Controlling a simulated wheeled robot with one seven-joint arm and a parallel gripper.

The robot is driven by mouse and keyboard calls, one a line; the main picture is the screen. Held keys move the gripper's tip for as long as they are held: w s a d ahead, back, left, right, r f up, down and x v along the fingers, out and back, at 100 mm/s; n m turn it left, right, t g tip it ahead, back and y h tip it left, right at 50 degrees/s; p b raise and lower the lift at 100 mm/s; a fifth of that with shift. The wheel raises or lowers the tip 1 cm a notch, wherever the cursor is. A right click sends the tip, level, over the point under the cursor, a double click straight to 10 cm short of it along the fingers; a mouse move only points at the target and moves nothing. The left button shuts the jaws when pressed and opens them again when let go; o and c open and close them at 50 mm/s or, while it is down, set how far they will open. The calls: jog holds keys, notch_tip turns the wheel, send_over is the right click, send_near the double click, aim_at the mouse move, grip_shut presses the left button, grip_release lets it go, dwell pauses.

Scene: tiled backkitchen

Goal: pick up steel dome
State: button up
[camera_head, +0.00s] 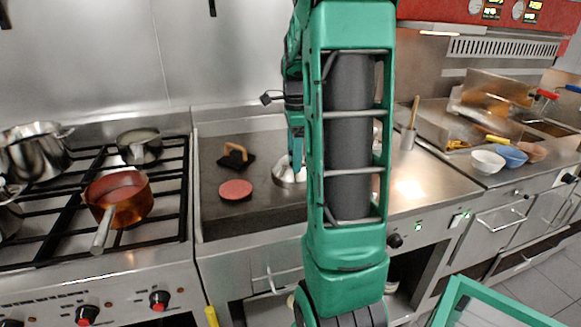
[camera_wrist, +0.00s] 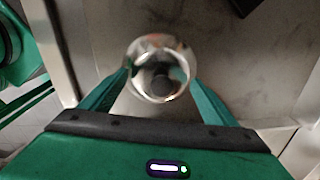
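The steel dome (camera_head: 287,174) is a small shiny round cover on the flat griddle plate, partly hidden behind my arm in the head view. In the wrist view the steel dome (camera_wrist: 160,50) lies straight ahead, with a dark round spot near its middle. My gripper (camera_wrist: 160,76) is open, with one green finger at the left side of the dome and one at the right. I cannot tell whether the fingers touch it. In the head view my gripper (camera_head: 297,150) points down at the dome, mostly hidden by my arm.
The griddle (camera_head: 222,215) also holds a red patty (camera_head: 235,190) and a black press with a wooden handle (camera_head: 235,153). Left is a stove with a copper saucepan (camera_head: 122,195) and steel pots. Right are a utensil holder (camera_head: 408,138) and small bowls (camera_head: 488,161).

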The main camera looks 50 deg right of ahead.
jog(key=c, duration=0.8)
jog(key=shift+c, duration=0.2)
